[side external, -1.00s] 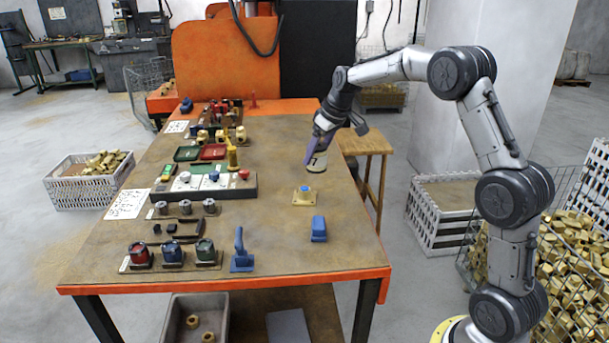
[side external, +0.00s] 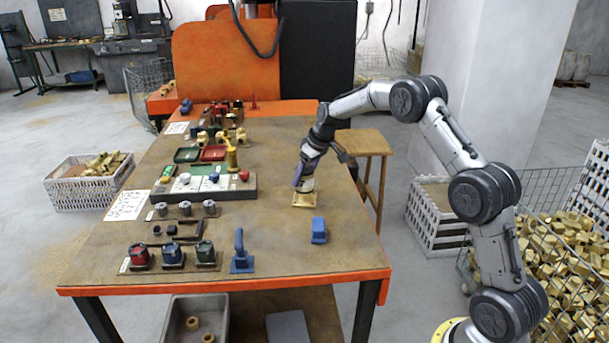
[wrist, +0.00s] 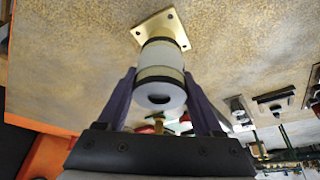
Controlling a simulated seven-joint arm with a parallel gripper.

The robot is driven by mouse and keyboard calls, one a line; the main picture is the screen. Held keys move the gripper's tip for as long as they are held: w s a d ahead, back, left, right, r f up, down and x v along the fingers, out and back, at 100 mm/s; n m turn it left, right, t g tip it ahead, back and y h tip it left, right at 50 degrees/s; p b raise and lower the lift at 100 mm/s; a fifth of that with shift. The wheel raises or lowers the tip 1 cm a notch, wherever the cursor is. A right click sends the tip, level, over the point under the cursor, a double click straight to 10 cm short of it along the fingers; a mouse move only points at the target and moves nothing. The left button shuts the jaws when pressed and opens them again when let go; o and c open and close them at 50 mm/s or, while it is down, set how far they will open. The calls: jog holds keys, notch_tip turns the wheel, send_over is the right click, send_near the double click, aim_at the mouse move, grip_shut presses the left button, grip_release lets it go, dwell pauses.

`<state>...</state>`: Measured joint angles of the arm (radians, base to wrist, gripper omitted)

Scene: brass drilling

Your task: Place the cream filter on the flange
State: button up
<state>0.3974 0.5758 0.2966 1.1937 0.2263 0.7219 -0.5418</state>
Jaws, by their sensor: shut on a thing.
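The cream filter (wrist: 162,72) is a pale cylinder with dark bands, standing between the two purple fingers of my gripper (wrist: 160,100) in the wrist view. My gripper (side external: 302,178) is shut on it. The flange (wrist: 146,28) is a square brass plate with corner holes, lying on the table; it also shows in the side view (side external: 305,201). The filter's far end is over the middle of the flange and looks to meet it, though I cannot tell whether it is fully seated. The flange's centre is hidden by the filter.
A blue block (side external: 319,231) stands on the table in front of the flange. A blue handled tool (side external: 242,252) and a row of red, blue and green-topped pieces are further left. A grey panel with knobs (side external: 232,187) lies left of the flange. The wooden table (side external: 270,245) is clear around the flange.

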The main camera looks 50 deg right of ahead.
jog(key=o, duration=1.4)
jog(key=shift+f, duration=0.15)
jog(key=v, duration=1.2)
jog(key=s+a+r, duration=0.7)
jog(key=a, duration=0.1)
jog(key=s+a, duration=0.5)
jog(key=s, duration=0.5)
jog(key=s+a, duration=0.6)
jog(key=s, duration=0.4)
jog(key=s+a+f+t, duration=0.1)
jog(key=s+f, duration=0.3)
jog(key=s, duration=0.5)
jog(key=shift+a, duration=0.25)
